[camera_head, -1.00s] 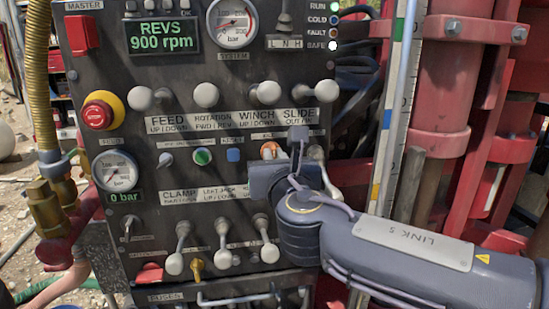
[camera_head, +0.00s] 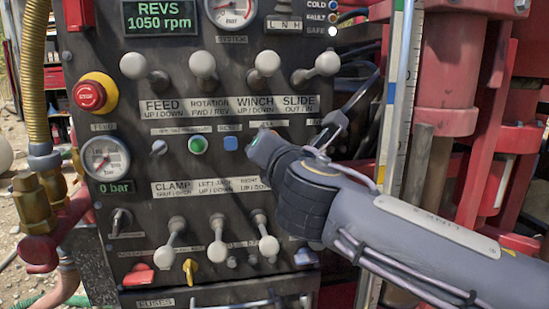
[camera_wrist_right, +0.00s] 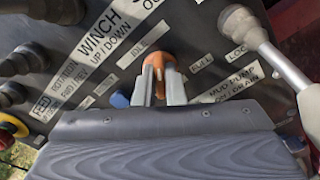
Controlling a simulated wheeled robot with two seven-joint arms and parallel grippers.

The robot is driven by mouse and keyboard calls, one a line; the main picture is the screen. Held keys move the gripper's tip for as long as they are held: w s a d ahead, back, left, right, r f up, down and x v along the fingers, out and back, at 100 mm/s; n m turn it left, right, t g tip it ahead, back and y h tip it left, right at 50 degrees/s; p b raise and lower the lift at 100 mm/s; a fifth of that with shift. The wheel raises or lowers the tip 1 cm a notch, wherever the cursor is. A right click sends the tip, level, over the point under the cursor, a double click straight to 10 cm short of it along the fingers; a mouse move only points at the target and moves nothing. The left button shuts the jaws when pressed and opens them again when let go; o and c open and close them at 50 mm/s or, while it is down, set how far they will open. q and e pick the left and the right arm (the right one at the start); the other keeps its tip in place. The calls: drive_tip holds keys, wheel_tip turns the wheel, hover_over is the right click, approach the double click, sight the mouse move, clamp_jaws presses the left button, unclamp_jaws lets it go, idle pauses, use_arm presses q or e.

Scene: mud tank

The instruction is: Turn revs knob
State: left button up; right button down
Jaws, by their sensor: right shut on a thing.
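The revs knob (camera_wrist_right: 158,62) is an orange knob on the dark control panel (camera_wrist_right: 75,95), between the IDLE and FULL labels. In the right wrist view my right gripper (camera_wrist_right: 160,75) has its two grey fingers closed on either side of the knob. In the head view my right arm comes in from the right, and its wrist and gripper body (camera_head: 265,150) hide the knob and the fingertips. The REVS display (camera_head: 160,18) reads 1050 rpm. My left gripper is not in view.
White-knobbed levers stand above (camera_head: 203,66) and below (camera_head: 217,252) the gripper. A green button (camera_head: 198,145) and a blue button (camera_head: 231,143) sit to its left. A grey lever (camera_wrist_right: 245,30) stands close on the right in the wrist view. A red emergency stop (camera_head: 92,95) is farther left.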

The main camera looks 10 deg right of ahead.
drive_tip(key=shift+f+m+b, duration=0.1)
drive_tip(key=shift+m+b, duration=0.35)
drive_tip(key=shift+m, duration=0.15)
drive_tip(key=c, duration=1.5)
unclamp_jaws()
drive_tip(key=s+b, duration=0.1)
drive_tip(key=s, duration=0.6)
drive_tip(key=shift+s, duration=0.4)
